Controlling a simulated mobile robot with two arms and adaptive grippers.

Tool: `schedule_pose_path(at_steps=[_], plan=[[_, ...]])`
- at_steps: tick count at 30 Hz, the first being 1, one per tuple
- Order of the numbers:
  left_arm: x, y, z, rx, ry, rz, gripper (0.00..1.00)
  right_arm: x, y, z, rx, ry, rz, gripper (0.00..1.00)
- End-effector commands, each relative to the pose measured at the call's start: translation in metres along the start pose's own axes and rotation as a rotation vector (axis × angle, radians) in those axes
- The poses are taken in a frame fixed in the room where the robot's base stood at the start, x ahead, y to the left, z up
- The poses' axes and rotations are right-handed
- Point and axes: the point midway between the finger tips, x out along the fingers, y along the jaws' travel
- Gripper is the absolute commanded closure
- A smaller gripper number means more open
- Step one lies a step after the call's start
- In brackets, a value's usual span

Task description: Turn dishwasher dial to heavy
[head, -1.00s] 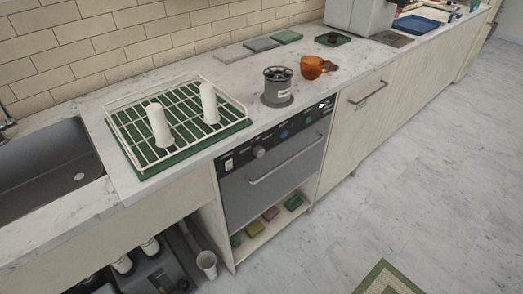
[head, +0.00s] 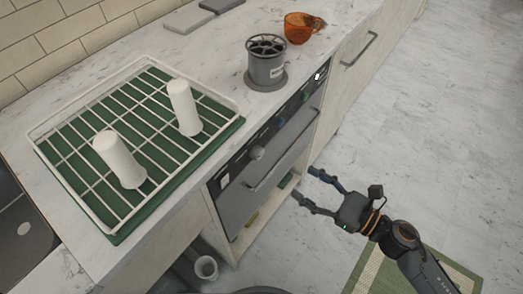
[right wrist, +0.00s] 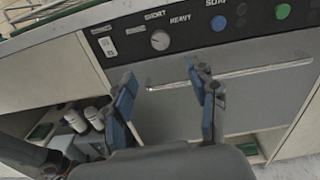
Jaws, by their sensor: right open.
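The dishwasher (head: 262,179) is set under the counter, with a black control strip along its top. Its round grey dial (head: 257,153) sits toward the left of the strip. In the right wrist view the dial (right wrist: 160,40) is close, with the labels SHORT above it and HEAVY to its right. Its exact setting is too small to read. My right gripper (head: 304,186) is open and empty in front of the dishwasher door, right of and lower than the dial. In the right wrist view its fingers (right wrist: 168,88) are apart below the dial, not touching it. My left gripper is out of view.
A long handle (head: 279,164) crosses the dishwasher door below the strip. Green and blue buttons lie right of the dial. On the counter stand a wire rack (head: 62,162) with two white cups, a grey canister (head: 266,66) and an orange cup (head: 298,28). The floor is open at right.

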Motion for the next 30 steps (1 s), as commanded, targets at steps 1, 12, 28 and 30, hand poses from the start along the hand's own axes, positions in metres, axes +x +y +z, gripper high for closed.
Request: schedule_pose_path(at_steps=[1,12,28,30], plan=[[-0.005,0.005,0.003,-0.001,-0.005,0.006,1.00,0.008,-0.001,0.003,0.001,-0.003,-0.001,0.42],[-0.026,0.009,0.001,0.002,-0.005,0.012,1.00,0.086,-0.002,0.004,0.006,-0.003,-0.004,0.42],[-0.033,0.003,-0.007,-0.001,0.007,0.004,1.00,0.127,-0.002,0.000,0.006,0.000,-0.004,0.42],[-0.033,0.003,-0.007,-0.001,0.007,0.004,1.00,0.127,-0.002,0.000,0.006,0.000,-0.004,0.42]])
